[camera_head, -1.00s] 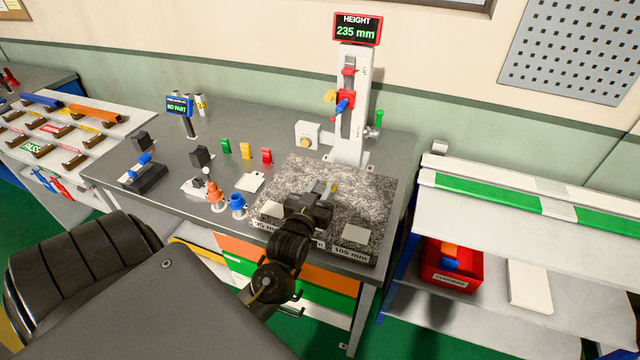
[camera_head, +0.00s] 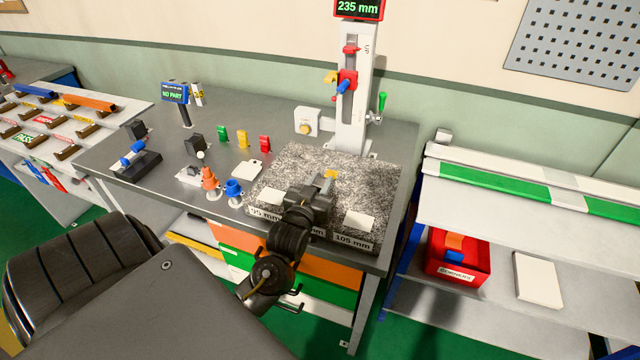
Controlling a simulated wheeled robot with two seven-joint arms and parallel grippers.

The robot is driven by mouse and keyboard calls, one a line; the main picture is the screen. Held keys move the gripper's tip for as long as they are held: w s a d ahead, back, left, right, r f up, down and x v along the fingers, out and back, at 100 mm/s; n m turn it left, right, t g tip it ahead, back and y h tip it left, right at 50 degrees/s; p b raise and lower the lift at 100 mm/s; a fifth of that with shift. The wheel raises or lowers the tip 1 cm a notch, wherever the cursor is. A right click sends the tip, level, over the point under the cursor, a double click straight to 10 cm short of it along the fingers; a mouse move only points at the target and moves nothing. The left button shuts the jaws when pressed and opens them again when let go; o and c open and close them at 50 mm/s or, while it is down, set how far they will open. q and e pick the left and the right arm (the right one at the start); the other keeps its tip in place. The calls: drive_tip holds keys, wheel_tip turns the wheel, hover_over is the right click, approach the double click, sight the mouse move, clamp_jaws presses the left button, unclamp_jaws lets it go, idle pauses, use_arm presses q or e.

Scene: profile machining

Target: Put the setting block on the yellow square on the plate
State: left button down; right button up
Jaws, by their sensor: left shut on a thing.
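The speckled granite plate (camera_head: 375,190) lies on the grey bench. The yellow square (camera_head: 331,174) is on it, partly hidden behind my left gripper. My left gripper (camera_head: 324,183) is over the middle of the plate, just in front of the yellow square. It is shut on a small grey piece, taken as the setting block, mostly hidden by the fingers; whether it touches the plate I cannot tell. White squares (camera_head: 359,221) and (camera_head: 270,196) lie along the plate's front edge, above labels reading 95 mm and 105 mm; a middle label is mostly covered by my arm. My right gripper is not in view.
A white height gauge (camera_head: 354,100) stands at the plate's back, its display reading 235 mm. Orange (camera_head: 209,178) and blue (camera_head: 234,190) fixtures stand left of the plate. Green, yellow and red tags stand behind them.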

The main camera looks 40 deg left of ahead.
use_arm(q)
drive_tip(key=c, duration=1.1)
unclamp_jaws()
drive_tip(key=shift+f, duration=0.15)
drive_tip(key=shift+r, duration=0.2)
drive_tip(key=shift+b+v, duration=1.5)
drive_tip(key=shift+v, duration=4.55)
